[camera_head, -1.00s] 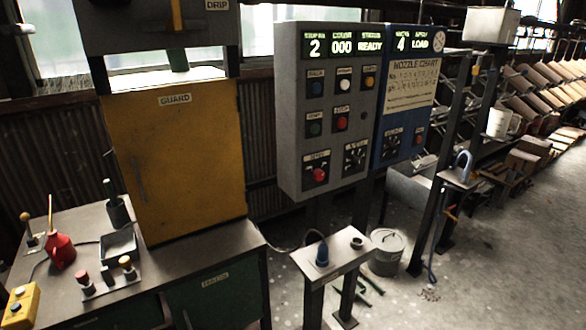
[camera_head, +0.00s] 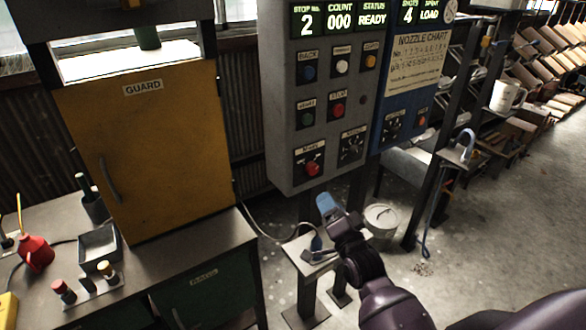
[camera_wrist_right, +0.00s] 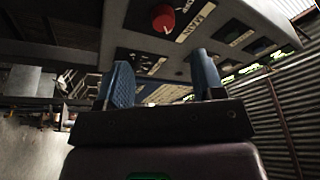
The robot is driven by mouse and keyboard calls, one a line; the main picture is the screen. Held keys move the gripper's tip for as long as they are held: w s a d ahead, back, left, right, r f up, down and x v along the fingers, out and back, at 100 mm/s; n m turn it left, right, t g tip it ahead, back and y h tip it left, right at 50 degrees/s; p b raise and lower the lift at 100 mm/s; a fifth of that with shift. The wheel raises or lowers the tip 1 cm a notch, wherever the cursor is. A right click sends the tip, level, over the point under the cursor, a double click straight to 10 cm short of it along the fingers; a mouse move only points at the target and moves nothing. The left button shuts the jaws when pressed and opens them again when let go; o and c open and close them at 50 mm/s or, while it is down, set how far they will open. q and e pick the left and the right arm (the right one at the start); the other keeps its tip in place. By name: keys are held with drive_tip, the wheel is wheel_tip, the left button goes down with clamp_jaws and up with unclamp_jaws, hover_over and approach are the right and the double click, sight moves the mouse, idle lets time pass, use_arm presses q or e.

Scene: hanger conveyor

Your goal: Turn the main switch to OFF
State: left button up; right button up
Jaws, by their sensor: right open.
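The main switch (camera_head: 313,169) is a red rotary knob on a dark plate, low on the left of the grey control panel (camera_head: 281,130). It also shows in the right wrist view as a red knob (camera_wrist_right: 163,18), above and between the fingers. Its exact setting is too small to read. My right gripper (camera_head: 327,203) is below the panel in the head view, apart from the knob. In the right wrist view my right gripper (camera_wrist_right: 165,82) has its two blue fingers spread with nothing between them. My left gripper is not in view.
A blue panel (camera_head: 385,130) with another dial adjoins on the right. A small stand (camera_head: 300,262) is under my right gripper, with a bucket (camera_head: 382,218) beside it. The yellow guard door (camera_head: 150,170) and a bench (camera_head: 150,260) fill the left.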

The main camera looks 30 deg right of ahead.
sight(314, 171)
drive_tip(key=shift+m, duration=0.3)
drive_tip(key=x, duration=0.5)
drive_tip(key=p+x, duration=0.1)
drive_tip(key=x, duration=0.4)
drive_tip(key=shift+d+r, duration=0.1)
drive_tip(key=shift+r, duration=0.15)
drive_tip(key=c, duration=0.9)
